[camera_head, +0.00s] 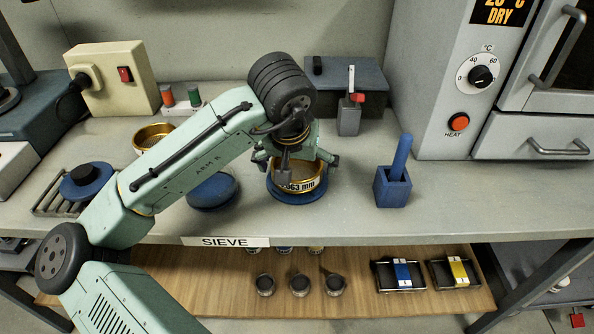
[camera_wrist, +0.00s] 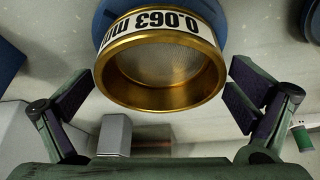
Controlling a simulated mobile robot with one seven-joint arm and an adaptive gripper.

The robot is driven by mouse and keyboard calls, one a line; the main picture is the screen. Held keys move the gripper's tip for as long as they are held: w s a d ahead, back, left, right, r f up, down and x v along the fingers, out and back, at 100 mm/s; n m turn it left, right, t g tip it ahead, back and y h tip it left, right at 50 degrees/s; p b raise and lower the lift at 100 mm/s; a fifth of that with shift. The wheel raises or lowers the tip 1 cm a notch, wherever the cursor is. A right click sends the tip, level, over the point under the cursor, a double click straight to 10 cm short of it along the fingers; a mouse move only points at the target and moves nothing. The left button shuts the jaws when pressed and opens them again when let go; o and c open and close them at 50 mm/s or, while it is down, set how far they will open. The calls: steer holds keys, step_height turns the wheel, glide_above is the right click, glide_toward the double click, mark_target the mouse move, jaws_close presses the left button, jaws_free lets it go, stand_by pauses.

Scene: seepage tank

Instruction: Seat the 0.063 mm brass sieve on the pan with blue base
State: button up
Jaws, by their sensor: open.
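The brass sieve (camera_head: 303,186), with a white label ending in "063 mm", stands upright above a round blue base (camera_head: 277,195). Its gold rim and mesh show in the wrist view, where the sieve (camera_wrist: 160,93) has its label reading 0.063 and the blue base (camera_wrist: 103,25) is behind it. Whether the sieve is fully seated cannot be told. My gripper (camera_head: 297,158) is over the sieve with its fingers spread. In the wrist view my gripper (camera_wrist: 160,100) has its open fingers on both sides of the sieve, with gaps between.
A blue round object (camera_head: 212,191) lies left of the sieve. Another brass sieve (camera_head: 152,136) stands behind my arm. A blue block with a handle (camera_head: 393,187) is at right, a grey stand with a red clip (camera_head: 349,118) behind. The bench front right is clear.

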steer(key=shift+c, duration=0.5)
steer(key=c, duration=1.1)
